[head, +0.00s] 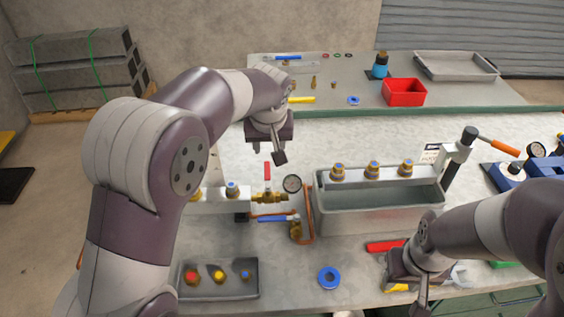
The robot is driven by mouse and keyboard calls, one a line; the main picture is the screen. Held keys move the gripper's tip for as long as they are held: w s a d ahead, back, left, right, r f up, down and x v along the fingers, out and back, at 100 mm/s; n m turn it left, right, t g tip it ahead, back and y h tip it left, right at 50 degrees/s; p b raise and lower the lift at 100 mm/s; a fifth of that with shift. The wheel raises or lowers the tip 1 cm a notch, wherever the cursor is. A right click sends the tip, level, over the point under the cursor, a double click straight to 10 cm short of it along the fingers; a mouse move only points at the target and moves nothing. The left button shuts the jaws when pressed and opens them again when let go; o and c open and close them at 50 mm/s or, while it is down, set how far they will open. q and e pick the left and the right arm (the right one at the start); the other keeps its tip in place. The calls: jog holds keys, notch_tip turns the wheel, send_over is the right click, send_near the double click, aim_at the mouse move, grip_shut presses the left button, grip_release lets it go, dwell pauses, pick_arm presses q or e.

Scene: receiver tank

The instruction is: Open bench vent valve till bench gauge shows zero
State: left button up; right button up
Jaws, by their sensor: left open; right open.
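A brass valve (268,197) with an upright red lever (267,172) sits at the right end of a grey manifold bar (221,203) on the bench. A small round gauge (292,183) stands just right of it; its reading is too small to tell. Below is a second brass valve (296,230) with a blue lever (275,219) lying level and pointing left. I cannot tell which is the vent valve. My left gripper (268,152) is open and empty, above and behind the red lever, apart from it. My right gripper (405,288) is open near the bench's front edge.
A grey water tank (365,219) with a fitting bar stands right of the valves. A tray (218,294) with coloured fittings lies front left, a blue ring (329,278) front middle. A red bin (404,92) stands behind.

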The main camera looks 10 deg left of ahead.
aim_at(267, 169)
pick_arm(q)
jog(key=p+x, duration=0.1)
jog(key=x, duration=0.8)
jog(key=shift+w+a+f, duration=0.15)
jog(key=shift+w+f, duration=0.1)
jog(key=shift+a+x, duration=0.25)
jog(key=shift+x, duration=1.05)
jog(key=shift+s+d, duration=0.1)
pick_arm(e)
jog(key=shift+a+r, duration=0.3)
jog(key=shift+r, duration=0.45)
pick_arm(q)
jog(key=shift+c, duration=0.3)
grip_shut()
